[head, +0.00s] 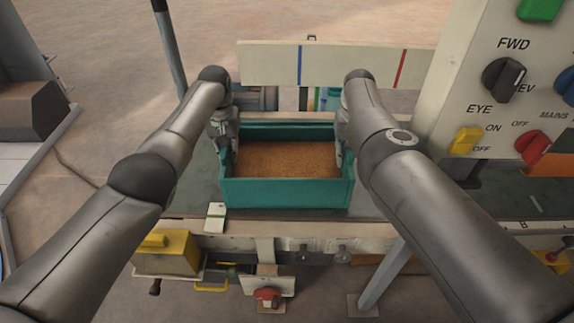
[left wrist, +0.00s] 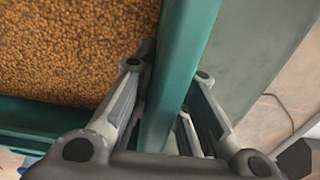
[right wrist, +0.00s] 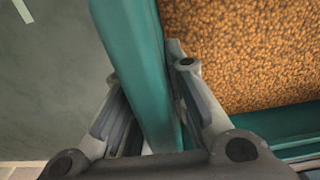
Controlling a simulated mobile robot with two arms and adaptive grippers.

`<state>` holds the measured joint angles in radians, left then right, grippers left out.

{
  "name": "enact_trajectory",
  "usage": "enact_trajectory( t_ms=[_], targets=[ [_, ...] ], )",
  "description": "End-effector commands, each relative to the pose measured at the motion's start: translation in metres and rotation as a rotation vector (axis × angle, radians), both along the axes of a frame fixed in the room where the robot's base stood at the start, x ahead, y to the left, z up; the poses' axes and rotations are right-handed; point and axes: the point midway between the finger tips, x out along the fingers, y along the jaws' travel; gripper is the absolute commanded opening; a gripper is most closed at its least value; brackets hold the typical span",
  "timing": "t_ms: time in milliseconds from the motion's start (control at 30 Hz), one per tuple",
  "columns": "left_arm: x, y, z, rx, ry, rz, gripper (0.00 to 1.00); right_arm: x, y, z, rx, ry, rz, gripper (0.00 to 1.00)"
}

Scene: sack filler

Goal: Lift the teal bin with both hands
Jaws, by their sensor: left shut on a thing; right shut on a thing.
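The teal bin (head: 285,192) is an open box filled with orange-brown grain (head: 285,160). It is at the middle of the bench in the head view and looks level; I cannot tell whether its base touches the bench. My left gripper (head: 228,150) is shut on the bin's left wall, one finger inside and one outside. That wall shows between the fingers in the left wrist view (left wrist: 180,70). My right gripper (head: 343,150) is shut on the right wall in the same way, which shows in the right wrist view (right wrist: 135,60). The fingertips are partly hidden by the wall.
A control panel (head: 478,60) with knobs and switches stands close at the right. A pale board (head: 340,65) with blue and red stripes runs behind the bin. A yellow box (head: 167,253) hangs below.

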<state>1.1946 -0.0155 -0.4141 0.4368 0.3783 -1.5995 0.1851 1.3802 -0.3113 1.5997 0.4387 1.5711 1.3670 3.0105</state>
Motion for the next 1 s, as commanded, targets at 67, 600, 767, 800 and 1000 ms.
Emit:
enact_trajectory(
  t_ms=[67, 600, 767, 800, 1000],
  targets=[
    [0.000, 0.000, 0.000, 0.000, 0.000, 0.000, 0.00, 0.000, 0.000, 0.000, -0.001, -0.001, 0.001, 0.00],
    [0.001, 0.000, 0.018, 0.000, -0.003, 0.000, 0.00, 0.001, -0.001, 0.018, -0.002, -0.002, 0.002, 0.00],
    [0.001, 0.000, 0.032, 0.000, -0.003, 0.000, 0.00, 0.001, -0.001, 0.032, -0.002, -0.002, 0.002, 0.00],
    [0.001, 0.000, 0.035, 0.000, -0.003, 0.000, 0.00, 0.001, -0.001, 0.035, -0.002, -0.002, 0.002, 0.00],
    [0.001, 0.000, 0.049, 0.001, -0.003, 0.000, 0.00, 0.001, -0.001, 0.049, -0.002, -0.002, 0.001, 0.00]
  ],
)
